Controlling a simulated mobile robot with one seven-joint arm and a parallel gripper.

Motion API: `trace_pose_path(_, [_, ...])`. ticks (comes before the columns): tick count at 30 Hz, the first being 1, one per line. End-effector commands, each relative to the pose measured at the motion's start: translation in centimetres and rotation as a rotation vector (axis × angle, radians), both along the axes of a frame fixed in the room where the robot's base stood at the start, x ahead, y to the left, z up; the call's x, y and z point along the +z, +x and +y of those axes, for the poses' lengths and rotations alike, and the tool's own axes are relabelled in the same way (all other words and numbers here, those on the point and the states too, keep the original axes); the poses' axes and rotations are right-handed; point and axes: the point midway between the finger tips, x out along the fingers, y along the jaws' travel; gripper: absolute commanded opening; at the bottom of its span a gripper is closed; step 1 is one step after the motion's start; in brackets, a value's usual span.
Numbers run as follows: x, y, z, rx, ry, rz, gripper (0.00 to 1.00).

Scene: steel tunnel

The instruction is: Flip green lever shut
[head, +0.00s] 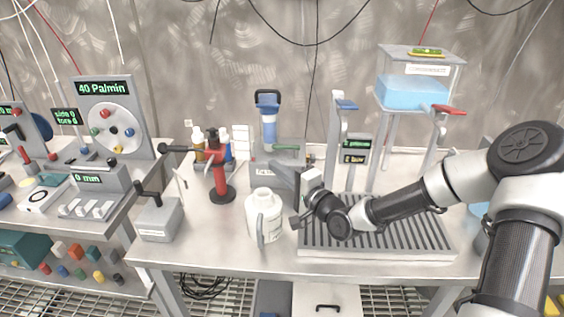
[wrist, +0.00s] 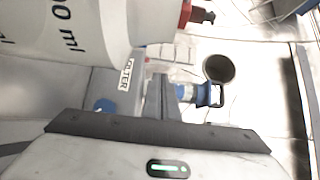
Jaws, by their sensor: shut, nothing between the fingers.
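The green lever cannot be made out there.
A white jug (head: 263,215) stands left of my wrist and fills the upper left of the wrist view. A slatted drain tray (head: 400,240) lies under my arm. A red stand (head: 219,175) and a grey box (head: 158,218) are left; a blue-filled tank (head: 412,92) is back right.

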Motion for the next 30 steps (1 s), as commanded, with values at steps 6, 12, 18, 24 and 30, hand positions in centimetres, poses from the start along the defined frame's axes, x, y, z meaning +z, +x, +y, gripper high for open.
trace_pose_path(6, [0.1,-4.7,0.0,0.001,0.001,0.001,0.00])
trace_pose_path(12, [0.1,-6.8,0.0,0.000,0.001,-0.001,0.00])
trace_pose_path(18, [0.1,-7.1,-0.1,-0.001,0.000,-0.003,0.00])
trace_pose_path(24, [0.1,-7.1,-0.1,0.000,0.001,-0.002,0.00])
trace_pose_path(30, [0.1,-7.1,-0.1,0.003,-0.017,-0.005,0.00])
